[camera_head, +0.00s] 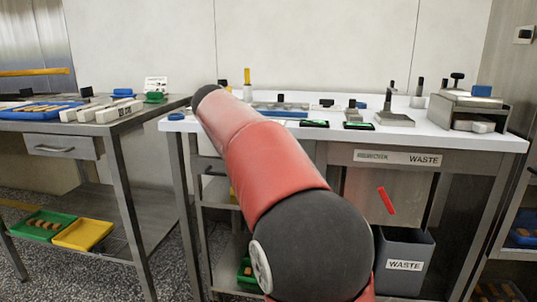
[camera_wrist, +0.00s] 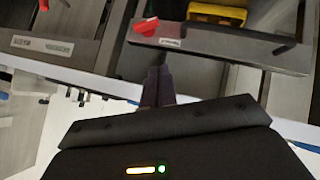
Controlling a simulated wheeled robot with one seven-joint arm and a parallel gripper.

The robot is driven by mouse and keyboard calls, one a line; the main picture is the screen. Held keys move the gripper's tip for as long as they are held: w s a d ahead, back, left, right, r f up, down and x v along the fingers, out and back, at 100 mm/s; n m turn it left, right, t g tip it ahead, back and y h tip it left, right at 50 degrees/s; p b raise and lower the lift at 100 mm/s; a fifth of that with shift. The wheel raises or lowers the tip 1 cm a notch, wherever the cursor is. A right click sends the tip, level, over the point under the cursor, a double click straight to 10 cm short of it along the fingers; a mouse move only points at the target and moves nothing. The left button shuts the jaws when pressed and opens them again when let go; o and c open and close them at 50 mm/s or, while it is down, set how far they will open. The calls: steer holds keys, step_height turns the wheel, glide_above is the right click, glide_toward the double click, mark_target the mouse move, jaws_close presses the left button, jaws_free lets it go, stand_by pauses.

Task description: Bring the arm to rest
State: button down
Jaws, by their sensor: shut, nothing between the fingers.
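My red and black arm reaches from the bottom of the head view up over the left part of the white-topped bench (camera_head: 440,130). My gripper is hidden in the head view. In the wrist view my gripper (camera_wrist: 157,82) shows two dark fingers close together, shut and empty. The fingers point at a dark frame or bench edge (camera_wrist: 225,52). I cannot tell how far they are from it.
A grey waste bin (camera_head: 404,262) stands under the bench, with a red bar (camera_head: 386,200) above it. A metal device (camera_head: 468,108) sits at the bench's right end. A steel table (camera_head: 50,126) stands left. The wrist view shows a red piece (camera_wrist: 146,26) and a yellow object (camera_wrist: 217,14).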

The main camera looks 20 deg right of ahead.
steer(key=shift+s+a+r, duration=0.15)
steer(key=shift+a+r, duration=0.1)
steer(key=shift+a, duration=0.05)
steer(key=s+a+f+n+y, duration=0.1)
steer(key=s+a+f+y, duration=0.1)
steer(key=s+f, duration=0.4)
steer(key=s+a+f+n+y+p, duration=0.1)
steer(key=s+a+f, duration=0.4)
steer(key=s, duration=1)
steer(key=s+a+f+n+y, duration=0.2)
steer(key=s+f+y, duration=0.3)
steer(key=s, duration=0.6)
step_height(320, 180, down, 2)
steer(key=shift+s+a+n+p, duration=0.25)
steer(key=shift+a+n+p, duration=0.15)
steer(key=shift+a, duration=0.3)
